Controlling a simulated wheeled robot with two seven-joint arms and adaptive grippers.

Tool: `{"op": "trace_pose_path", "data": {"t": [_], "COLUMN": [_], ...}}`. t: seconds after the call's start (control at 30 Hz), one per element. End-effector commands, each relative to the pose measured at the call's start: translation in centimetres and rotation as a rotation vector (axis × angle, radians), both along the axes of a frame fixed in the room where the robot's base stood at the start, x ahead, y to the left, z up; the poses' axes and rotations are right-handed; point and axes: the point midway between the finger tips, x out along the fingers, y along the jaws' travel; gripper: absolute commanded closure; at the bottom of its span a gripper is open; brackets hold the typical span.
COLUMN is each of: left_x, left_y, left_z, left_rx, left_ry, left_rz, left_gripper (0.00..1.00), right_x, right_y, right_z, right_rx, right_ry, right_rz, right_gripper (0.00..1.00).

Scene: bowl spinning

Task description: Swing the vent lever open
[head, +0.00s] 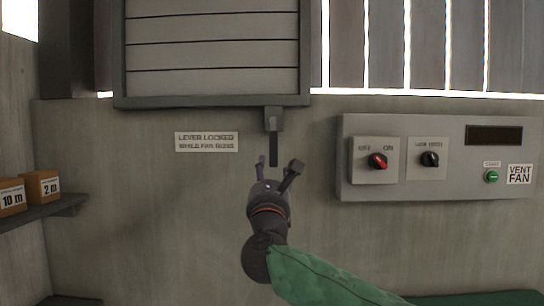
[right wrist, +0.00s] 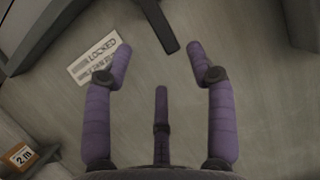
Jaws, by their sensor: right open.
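The vent lever (head: 273,148) is a dark bar hanging straight down from a grey bracket under the slatted vent shutter (head: 212,45). The shutter's slats look shut. My left gripper is not in view.
A sign (head: 206,142) reads "LEVER LOCKED WHILE FAN RUNS". A control panel (head: 440,190) at right has a red OFF/ON knob (head: 377,161), a black knob (head: 430,159) and a green button (head: 491,176). A shelf (head: 40,214) at left holds small boxes (head: 41,187).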

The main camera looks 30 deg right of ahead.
Motion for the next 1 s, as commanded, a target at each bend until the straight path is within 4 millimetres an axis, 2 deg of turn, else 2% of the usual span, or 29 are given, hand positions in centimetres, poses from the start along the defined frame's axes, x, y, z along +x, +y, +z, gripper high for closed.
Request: {"op": "trace_pose_path", "data": {"t": [0.17, 0.63, 0.8, 1.0], "left_x": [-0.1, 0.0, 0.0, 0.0], "left_y": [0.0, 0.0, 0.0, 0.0], "left_z": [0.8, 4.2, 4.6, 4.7], "left_rx": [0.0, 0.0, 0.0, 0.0], "left_ry": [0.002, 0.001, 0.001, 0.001], "left_rz": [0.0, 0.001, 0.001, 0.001], "left_gripper": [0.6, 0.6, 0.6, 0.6], "right_x": [1.1, 7.2, 8.1, 8.4], "right_y": [-0.8, -4.4, -5.1, -5.2], "right_z": [1.0, 3.9, 4.2, 4.2], "right_rx": [-0.005, -0.003, -0.003, -0.002], "right_ry": [-0.003, -0.001, -0.002, -0.002], "right_rz": [-0.006, -0.003, -0.002, -0.001], "right_gripper": [0.43, 0.43, 0.43, 0.43]}}
